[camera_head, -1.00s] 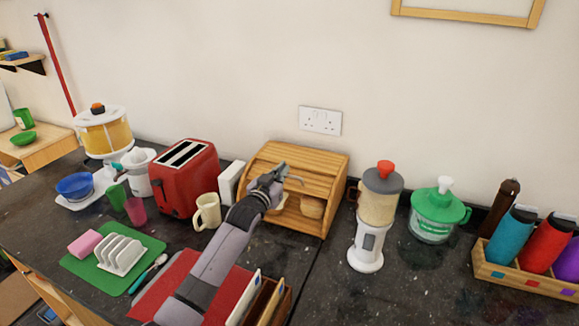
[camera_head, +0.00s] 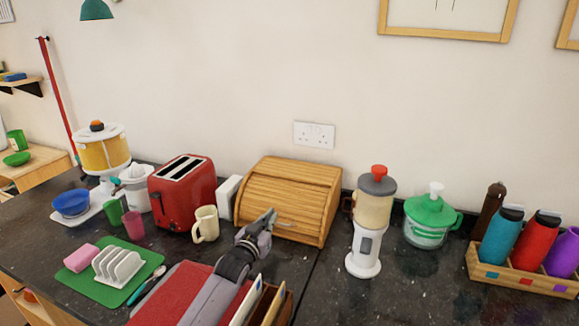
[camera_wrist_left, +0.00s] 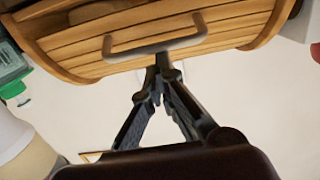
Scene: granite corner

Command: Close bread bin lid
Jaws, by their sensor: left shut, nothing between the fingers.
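The wooden bread bin (camera_head: 322,190) stands on the dark counter against the wall, between the red toaster and a blender. Its slatted roll lid (camera_head: 285,197) is down over the front, and no bread shows. My left gripper (camera_head: 268,217) is shut and empty at the lower front of the lid, by the metal handle (camera_head: 284,224). In the left wrist view, the fingertips (camera_wrist_left: 163,62) meet close to the handle bar (camera_wrist_left: 155,47) on the slatted lid (camera_wrist_left: 90,45). I cannot tell whether they touch it. My right gripper is not in view.
The red toaster (camera_head: 181,195) and a cream mug (camera_head: 206,224) stand left of the bin. A grey-topped blender (camera_head: 364,225) and a green-lidded jug (camera_head: 430,218) stand to the right. A rack (camera_head: 262,303) is below my left arm.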

